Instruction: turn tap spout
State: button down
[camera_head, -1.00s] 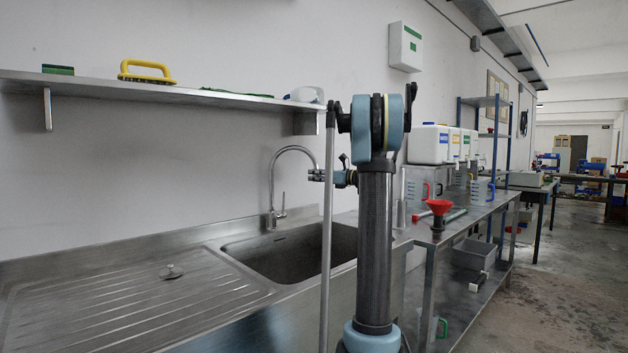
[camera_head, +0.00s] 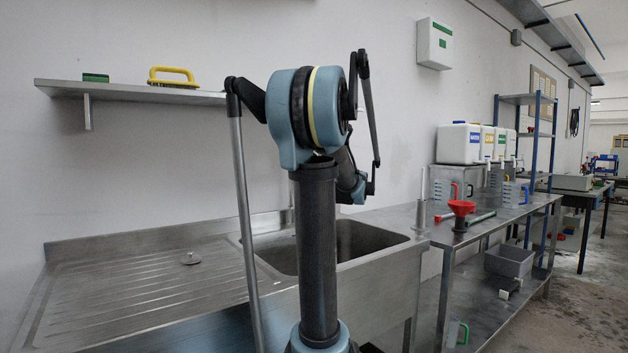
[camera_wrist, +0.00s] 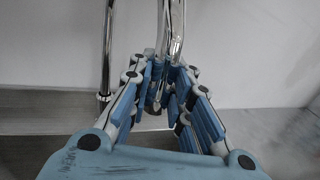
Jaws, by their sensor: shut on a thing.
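The chrome tap spout (camera_wrist: 174,32) comes down from the top of the wrist view and passes between the fingers of my gripper (camera_wrist: 160,85). The blue-padded fingers are closed in on its lower end, and my gripper is shut on it. The tap's upright pipe (camera_wrist: 106,50) stands to the left of the fingers, apart from them. In the head view my arm hides my gripper and nearly all of the tap. The sink basin (camera_head: 372,238) shows partly behind my arm.
A wall shelf (camera_head: 130,92) holds a yellow-handled brush (camera_head: 172,75).

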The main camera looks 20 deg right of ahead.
jog(key=shift+s+a, duration=0.55)
jog(key=shift+a, duration=0.4)
jog(key=shift+s+a, duration=0.5)
jog(key=shift+a, duration=0.4)
jog(key=c, duration=1.5)
grip_release()
jog(key=shift+s+d, duration=0.15)
jog(key=shift+s, duration=2.8)
jog(key=shift+s+d, duration=0.15)
jog(key=shift+s, duration=2.8)
